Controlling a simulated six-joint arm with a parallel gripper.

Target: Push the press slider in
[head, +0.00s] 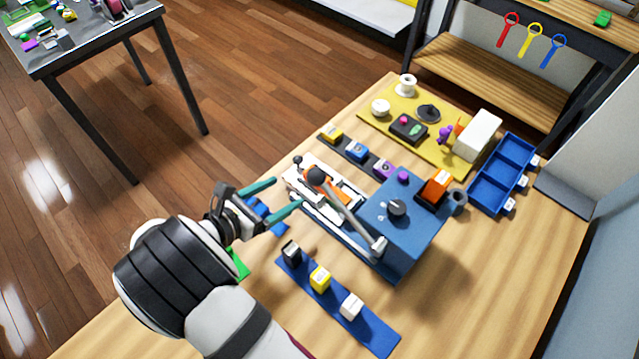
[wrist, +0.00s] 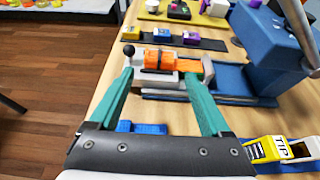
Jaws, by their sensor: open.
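The press (head: 395,235) is a blue block with a round dark knob on top and a grey lever (head: 350,213) slanting across it. A pale slider carrying an orange part (wrist: 160,60) sits on the track at the press's left side, outside the blue body. A black ball knob (wrist: 128,50) stands at its outer end; the knob also shows in the head view (head: 297,160). My gripper (head: 288,195) is open and empty, with teal fingers pointing at the slider's near side. In the wrist view the fingertips (wrist: 158,73) frame the slider, apparently without touching it.
A blue strip (head: 335,310) with black, yellow and white blocks lies in front. A dark strip (head: 357,152) with small blocks and a yellow board (head: 455,150) lie behind. A blue divided tray (head: 500,175) is at the right. Something blue (wrist: 142,128) lies under my fingers.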

